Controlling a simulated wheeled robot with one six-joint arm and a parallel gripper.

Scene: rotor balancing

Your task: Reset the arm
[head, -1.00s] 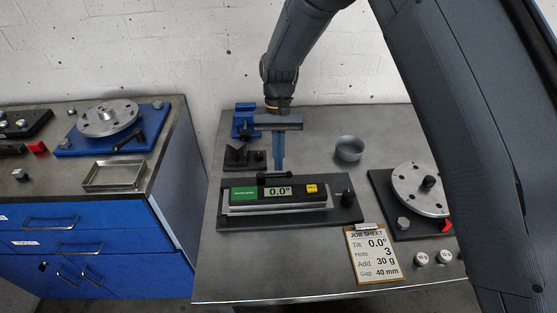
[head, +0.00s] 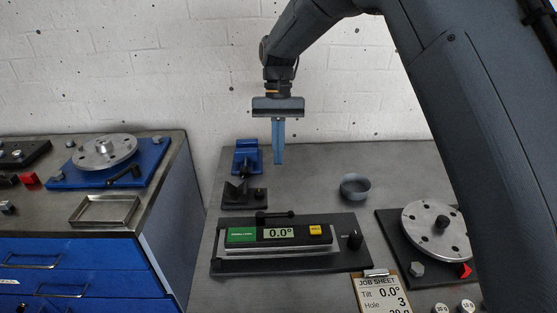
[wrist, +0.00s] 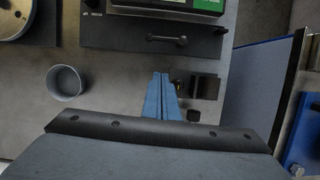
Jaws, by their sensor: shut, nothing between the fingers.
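My gripper (head: 278,160) hangs pointing down above the back of the grey bench, its blue fingers closed together with nothing between them. In the wrist view the shut fingers (wrist: 160,92) point toward the dark base plate with the level. The digital level (head: 278,234) reads 0.0° and lies on its dark plate (head: 345,262), in front of and below the gripper. My fingers look clear of everything around them.
A blue-grey cup (head: 355,187) stands right of the gripper. A blue vise (head: 246,157) and a black block (head: 243,194) stand left. A rotor disc (head: 436,230) and job sheet (head: 380,291) are at right. A blue cabinet (head: 80,270) carries another rotor (head: 104,152) and an empty tray (head: 104,210).

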